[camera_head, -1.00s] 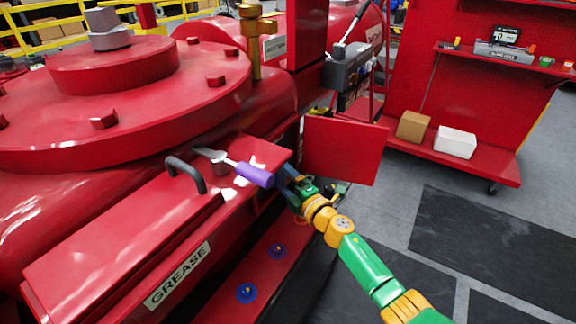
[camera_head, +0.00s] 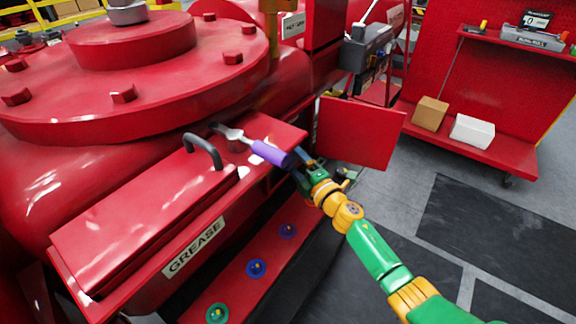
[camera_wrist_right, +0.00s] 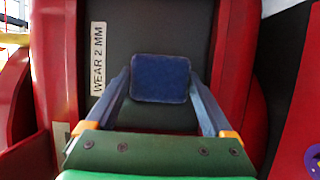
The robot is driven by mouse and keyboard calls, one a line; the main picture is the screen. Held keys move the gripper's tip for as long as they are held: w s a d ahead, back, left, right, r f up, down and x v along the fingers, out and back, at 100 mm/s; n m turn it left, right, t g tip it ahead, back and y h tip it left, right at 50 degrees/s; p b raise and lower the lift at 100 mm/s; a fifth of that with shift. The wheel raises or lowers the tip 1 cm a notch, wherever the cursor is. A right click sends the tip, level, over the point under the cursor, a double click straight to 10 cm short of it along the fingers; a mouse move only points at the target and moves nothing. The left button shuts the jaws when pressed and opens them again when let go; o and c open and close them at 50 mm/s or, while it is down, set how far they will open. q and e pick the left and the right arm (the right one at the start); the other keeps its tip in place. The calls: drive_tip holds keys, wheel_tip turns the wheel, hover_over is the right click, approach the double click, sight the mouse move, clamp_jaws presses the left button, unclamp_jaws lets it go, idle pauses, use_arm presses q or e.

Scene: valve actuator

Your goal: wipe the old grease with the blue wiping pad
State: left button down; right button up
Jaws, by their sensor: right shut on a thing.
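The blue wiping pad (camera_wrist_right: 160,78) is held between the fingertips of my right gripper (camera_wrist_right: 160,92) in the right wrist view. It faces a dark grey panel (camera_wrist_right: 145,32) in a red frame, labelled "WEAR 2 MM". I cannot tell whether the pad touches the panel. In the head view my right gripper (camera_head: 303,173) reaches beside the red housing, below the purple-handled tool's end; the pad is hidden there. I cannot make out any old grease. My left gripper is in neither view.
The purple-handled scraper (camera_head: 270,152) lies on the red housing beside the handled lid of the GREASE box (camera_head: 130,225). A red open door panel (camera_head: 360,132) stands right of my gripper. Several coloured round buttons (camera_head: 256,268) line the step below. Grey floor lies right.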

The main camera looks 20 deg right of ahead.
drive_tip(key=shift+w+d+b, duration=2.25)
drive_tip(key=shift+w+d, duration=0.05)
drive_tip(key=shift+d, duration=0.6)
drive_tip(key=s+a+p, duration=0.4)
drive_tip(key=a, duration=0.1)
drive_tip(key=shift+r, duration=0.1)
drive_tip(key=s+a, duration=0.1)
drive_tip(key=s+a+p, duration=0.1)
drive_tip(key=a, duration=0.1)
drive_tip(key=shift+s+a+p, duration=0.25)
drive_tip(key=shift+s+p, duration=0.05)
drive_tip(key=shift+s, duration=0.05)
